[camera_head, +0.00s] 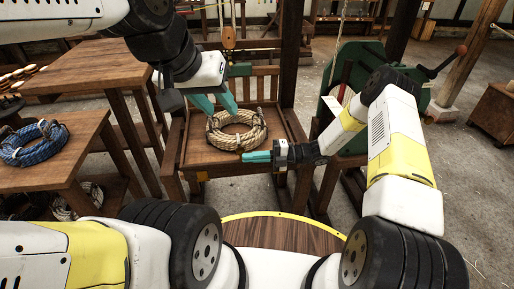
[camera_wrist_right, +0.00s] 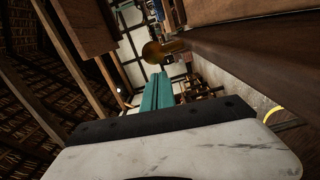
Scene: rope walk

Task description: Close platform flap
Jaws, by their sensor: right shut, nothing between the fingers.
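The wooden platform (camera_head: 203,153) stands in the middle of the head view, with a raised rim and a slatted back. A coil of tan rope (camera_head: 236,140) lies on it. I cannot tell for certain which panel is the flap. My left gripper (camera_head: 222,109) is open, fingers pointing down at the back left edge of the coil; whether it touches the rope is unclear. My right gripper (camera_head: 248,157) is shut and empty, pointing left at the platform's front, just below the coil. Its closed teal fingers show in the right wrist view (camera_wrist_right: 157,92) beside a dark wooden beam (camera_wrist_right: 245,65).
A wooden table with a blue rope coil (camera_head: 33,143) is at the left, with a higher table (camera_head: 90,62) behind it. A green machine with a crank handle (camera_head: 461,50) stands right of the platform. A post (camera_head: 292,55) rises behind. Open floor (camera_head: 460,200) lies at the right.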

